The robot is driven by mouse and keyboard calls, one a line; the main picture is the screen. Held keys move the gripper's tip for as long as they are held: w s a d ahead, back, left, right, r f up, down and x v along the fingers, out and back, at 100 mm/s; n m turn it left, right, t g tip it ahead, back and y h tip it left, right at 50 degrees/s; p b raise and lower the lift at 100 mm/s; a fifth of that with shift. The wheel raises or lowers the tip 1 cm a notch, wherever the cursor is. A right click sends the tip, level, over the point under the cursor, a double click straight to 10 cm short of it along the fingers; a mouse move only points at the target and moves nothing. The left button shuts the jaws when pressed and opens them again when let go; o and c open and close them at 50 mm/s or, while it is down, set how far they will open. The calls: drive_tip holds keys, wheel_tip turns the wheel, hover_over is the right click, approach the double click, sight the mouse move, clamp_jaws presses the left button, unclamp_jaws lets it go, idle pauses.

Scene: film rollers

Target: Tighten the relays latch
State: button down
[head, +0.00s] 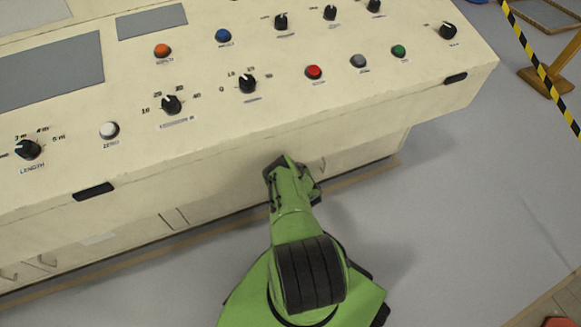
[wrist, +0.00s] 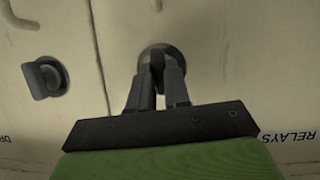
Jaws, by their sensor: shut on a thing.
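The relays latch (wrist: 157,57) is a dark turn-knob on a round plate in the cream panel, upper middle of the wrist view. The black RELAYS label (wrist: 291,138) is at the right edge. My gripper (wrist: 159,70) has its two dark fingers on either side of the knob, shut on it; they hide much of it, so its exact angle is hard to read. In the head view my gripper (head: 279,168) is against the console's lower front, below the overhanging top, and the latch is hidden there.
A second dark latch (wrist: 45,77) is left of my gripper, across a panel seam (wrist: 99,55). The cream console (head: 215,140) overhangs above, with several knobs and buttons on top. Grey floor (head: 460,210) is clear at the right; a striped barrier tape (head: 541,66) hangs at the upper right.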

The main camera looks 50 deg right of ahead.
idle(0.4)
drive_tip(key=c, duration=1.1)
unclamp_jaws()
drive_tip(key=p+v, duration=0.2)
drive_tip(key=v, duration=1.3)
drive_tip(key=shift+s+r, duration=0.25)
drive_tip(key=shift+s, duration=0.05)
drive_tip(key=shift+s+a, duration=0.1)
